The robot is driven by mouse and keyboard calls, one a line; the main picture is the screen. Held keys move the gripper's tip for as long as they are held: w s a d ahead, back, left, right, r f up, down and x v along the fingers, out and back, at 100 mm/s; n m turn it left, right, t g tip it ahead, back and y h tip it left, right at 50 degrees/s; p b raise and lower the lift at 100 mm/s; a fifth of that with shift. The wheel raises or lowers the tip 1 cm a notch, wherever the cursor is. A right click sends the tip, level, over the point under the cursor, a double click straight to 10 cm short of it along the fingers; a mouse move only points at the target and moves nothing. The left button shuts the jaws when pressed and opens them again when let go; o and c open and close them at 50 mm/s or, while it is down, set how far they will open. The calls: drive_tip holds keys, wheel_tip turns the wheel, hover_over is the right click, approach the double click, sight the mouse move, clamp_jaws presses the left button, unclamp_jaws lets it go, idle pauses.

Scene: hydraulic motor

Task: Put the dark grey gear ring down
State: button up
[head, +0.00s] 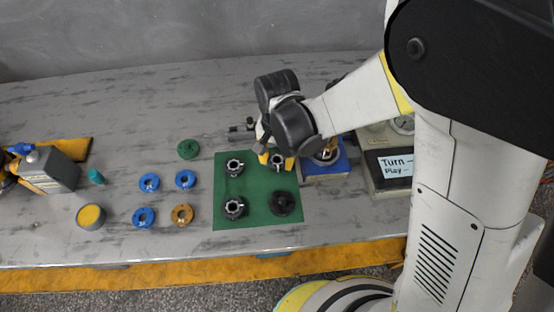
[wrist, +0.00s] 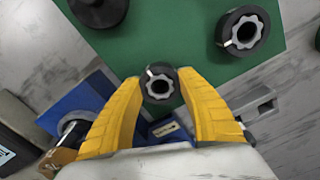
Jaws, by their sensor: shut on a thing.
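My gripper (head: 276,161) has its yellow fingers shut on a dark grey gear ring (wrist: 160,84) with a toothed light bore. In the wrist view the ring sits between the fingertips, over the edge of the green mat (head: 257,188). In the head view it is at the mat's back right corner, partly hidden by the fingers. I cannot tell whether it touches the mat. Two more dark gear rings lie on the mat, at the back left (head: 235,168) and front left (head: 234,208). A black round part (head: 283,203) is at the front right.
A blue base with a metal fitting (head: 338,166) stands close right of the mat, with a gauge box (head: 390,178) beyond. Blue rings (head: 149,182), a bronze ring (head: 182,214) and a green ring (head: 188,149) lie left. A grey metal part (wrist: 254,103) lies behind the mat.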

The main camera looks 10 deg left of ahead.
drive_tip(key=shift+f, duration=0.2)
drive_tip(key=o, duration=1.4)
drive_tip(key=shift+c, duration=0.2)
drive_tip(key=shift+r, duration=0.15)
wheel_tip(320, 180, up, 12)
drive_tip(key=p, duration=0.5)
drive_tip(key=s+d+r+t, duration=0.2)
drive_tip(key=d+r, duration=0.2)
drive_tip(key=d, duration=0.4)
drive_tip(key=s+d+r+n+t, duration=0.1)
drive_tip(key=d+r, duration=0.3)
drive_tip(key=d, duration=0.4)
drive_tip(key=s+d+r+t, duration=0.3)
drive_tip(key=d+r+t, duration=0.1)
drive_tip(key=d, duration=0.5)
drive_tip(key=shift+s+r+n, duration=0.3)
drive_tip(key=shift+r+n, duration=0.1)
